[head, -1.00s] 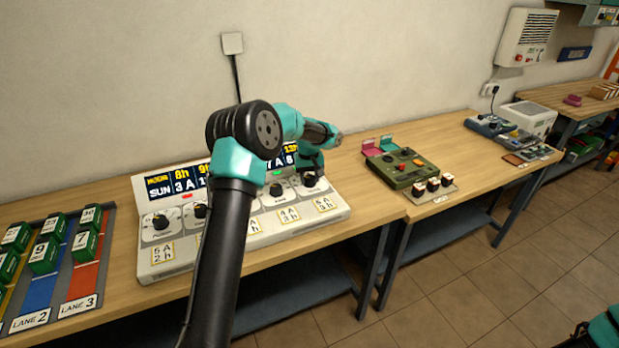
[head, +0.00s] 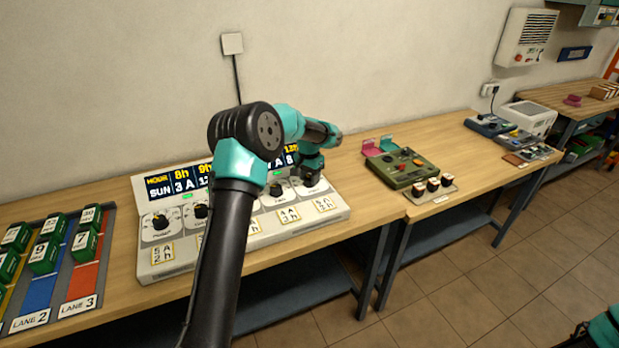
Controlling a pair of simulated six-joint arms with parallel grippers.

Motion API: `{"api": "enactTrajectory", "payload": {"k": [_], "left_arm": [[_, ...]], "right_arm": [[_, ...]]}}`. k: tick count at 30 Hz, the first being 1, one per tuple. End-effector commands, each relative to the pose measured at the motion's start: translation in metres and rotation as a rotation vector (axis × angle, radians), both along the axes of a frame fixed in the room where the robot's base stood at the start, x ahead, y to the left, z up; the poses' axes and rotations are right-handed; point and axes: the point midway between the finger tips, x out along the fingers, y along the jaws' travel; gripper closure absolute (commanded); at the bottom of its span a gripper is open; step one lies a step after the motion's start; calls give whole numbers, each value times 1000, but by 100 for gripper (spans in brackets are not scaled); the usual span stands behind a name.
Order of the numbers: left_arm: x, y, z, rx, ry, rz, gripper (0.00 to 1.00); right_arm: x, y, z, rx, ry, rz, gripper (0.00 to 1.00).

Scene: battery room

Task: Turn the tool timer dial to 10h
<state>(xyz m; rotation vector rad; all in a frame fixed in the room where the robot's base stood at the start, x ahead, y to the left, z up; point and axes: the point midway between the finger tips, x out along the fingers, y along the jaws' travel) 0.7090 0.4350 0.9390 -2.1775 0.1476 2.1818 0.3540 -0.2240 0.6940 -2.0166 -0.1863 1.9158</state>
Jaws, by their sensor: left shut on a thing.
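A white charging station (head: 330,215) with a row of dark dials stands on the wooden bench. Its blue display (head: 182,183) shows hours and weekday text, partly covered by my left arm. My left gripper (head: 310,181) points down at the rightmost dial and is shut on its knob, which is mostly hidden under the gripper. Two dials at the left end, the first (head: 160,221) and the second (head: 200,211), are clear of the arm. I cannot read which dial is the tool timer. My right gripper is not in view.
A lane board (head: 68,268) with green battery blocks lies at the left. An olive box (head: 402,168) with knobs and a small stand of dark-topped pieces (head: 433,187) are to the right. The bench between station and olive box is clear.

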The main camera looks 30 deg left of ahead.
Motion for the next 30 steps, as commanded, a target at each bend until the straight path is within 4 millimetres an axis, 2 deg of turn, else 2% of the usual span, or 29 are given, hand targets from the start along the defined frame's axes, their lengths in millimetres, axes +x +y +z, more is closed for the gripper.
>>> {"api": "enactTrajectory", "payload": {"k": [17, 18, 25, 30], "left_arm": [[1, 0, 1, 1, -2, -49, 80], [1, 0, 1, 1, -2, -48, 55], [0, 0, 1, 0, -1, -48, 33], [0, 0, 0, 0, 0, -48, 31]], "right_arm": [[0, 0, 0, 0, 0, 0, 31], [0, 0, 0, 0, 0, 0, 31], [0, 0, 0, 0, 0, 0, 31], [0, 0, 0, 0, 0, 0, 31]]}}
